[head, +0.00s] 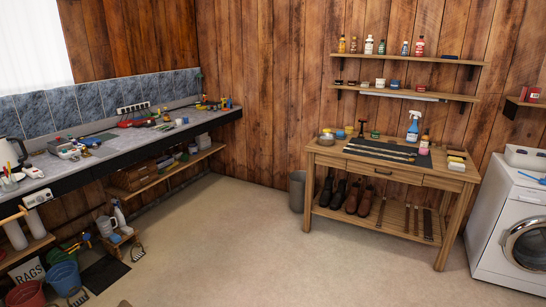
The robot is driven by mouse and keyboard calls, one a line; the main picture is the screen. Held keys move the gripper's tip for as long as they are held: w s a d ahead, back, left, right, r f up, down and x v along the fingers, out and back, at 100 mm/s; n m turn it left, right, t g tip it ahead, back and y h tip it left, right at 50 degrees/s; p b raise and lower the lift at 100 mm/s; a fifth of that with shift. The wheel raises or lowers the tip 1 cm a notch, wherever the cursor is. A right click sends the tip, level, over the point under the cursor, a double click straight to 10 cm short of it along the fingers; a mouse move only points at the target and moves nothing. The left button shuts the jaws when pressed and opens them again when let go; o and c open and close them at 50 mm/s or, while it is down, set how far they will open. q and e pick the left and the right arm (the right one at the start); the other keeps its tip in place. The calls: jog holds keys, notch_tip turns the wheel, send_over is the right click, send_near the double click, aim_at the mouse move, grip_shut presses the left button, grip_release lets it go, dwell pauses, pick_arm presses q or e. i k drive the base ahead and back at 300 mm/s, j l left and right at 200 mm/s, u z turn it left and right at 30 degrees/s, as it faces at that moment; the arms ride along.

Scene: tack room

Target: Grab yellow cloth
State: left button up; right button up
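Neither of my grippers shows in the head view, and nothing is seen touching these items.
A dark mat (375,147) with long tools, a blue spray bottle (414,125) and small tins share the workbench top. A white washing machine (510,225) stands right. A bin (297,190) stands left of the bench. The middle floor (235,240) is clear.

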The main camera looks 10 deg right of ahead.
aim_at(449, 159)
jog(key=i+l+z, duration=0.5)
jog(key=z, duration=0.25)
jog(key=i+z, duration=0.4)
jog(key=i+l, duration=0.15)
jog(key=i, duration=1.5)
jog(key=i+l+u, duration=0.15)
jog(key=i+u, duration=0.15)
jog(key=i, duration=0.25)
jog(key=i+l+u, duration=0.35)
jog(key=i, duration=0.15)
jog(key=i+l+u, duration=0.3)
jog(key=i+z, duration=0.15)
jog(key=z, duration=1.7)
jog(key=i+j+u, duration=0.1)
jog(key=i+u, duration=0.2)
jog(key=i, duration=0.2)
jog(key=i+u, duration=0.25)
jog(key=i, duration=0.25)
